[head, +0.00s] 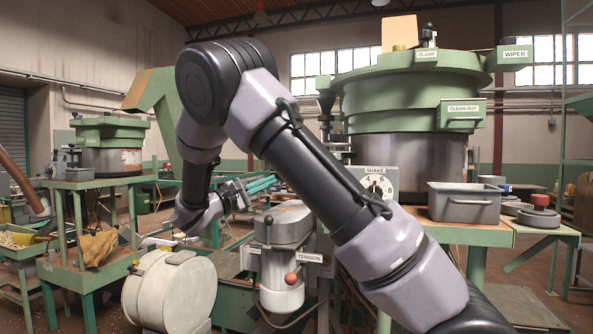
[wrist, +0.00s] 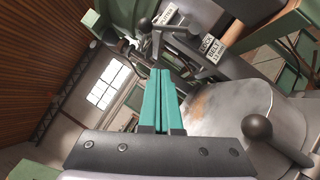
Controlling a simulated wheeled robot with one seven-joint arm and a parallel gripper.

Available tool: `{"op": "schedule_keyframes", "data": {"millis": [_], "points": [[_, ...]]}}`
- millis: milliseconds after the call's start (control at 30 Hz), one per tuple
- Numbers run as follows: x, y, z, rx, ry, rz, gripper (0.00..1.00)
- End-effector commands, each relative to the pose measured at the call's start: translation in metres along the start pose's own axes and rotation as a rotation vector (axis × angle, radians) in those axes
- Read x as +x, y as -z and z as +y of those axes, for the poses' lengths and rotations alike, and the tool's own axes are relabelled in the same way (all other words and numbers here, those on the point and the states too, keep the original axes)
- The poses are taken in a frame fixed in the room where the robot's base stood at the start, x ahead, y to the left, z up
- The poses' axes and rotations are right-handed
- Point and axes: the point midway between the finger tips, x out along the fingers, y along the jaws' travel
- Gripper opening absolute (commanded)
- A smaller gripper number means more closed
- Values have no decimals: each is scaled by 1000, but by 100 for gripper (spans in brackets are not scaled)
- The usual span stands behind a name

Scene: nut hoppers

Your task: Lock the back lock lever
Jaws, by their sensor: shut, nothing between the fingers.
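My gripper (head: 272,183) has teal fingers, which are shut and empty. In the head view it is above and left of a grey rounded housing (head: 292,226). In the wrist view the closed fingers (wrist: 159,74) point up the picture. A dark lever with a ball knob (wrist: 257,128) stands at the lower right, clear of the fingers. Another black ball knob (wrist: 145,25) shows beyond the fingertips, beside small white labels. A black-knobbed lever (head: 268,220) also shows on the housing in the head view.
A label reading TENSION (head: 309,258) and a red ball knob (head: 290,278) are near the housing. A pale round drum (head: 170,290) stands at its left. A green-topped hopper (head: 405,95), a SHAKE dial (head: 375,186) and a grey bin (head: 464,203) are at right.

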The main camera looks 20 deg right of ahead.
Motion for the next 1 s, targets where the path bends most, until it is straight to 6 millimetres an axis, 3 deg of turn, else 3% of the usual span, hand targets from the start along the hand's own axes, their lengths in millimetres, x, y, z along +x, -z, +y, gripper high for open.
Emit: {"op": "schedule_keyframes", "data": {"millis": [167,533,733,1000], "points": [[23,-1,-1,0,4,-4,0],[101,-1,-1,-1,3,-4,0],[119,-22,0,2,3,-1,0],[126,-29,0,2,1,-1,0]]}}
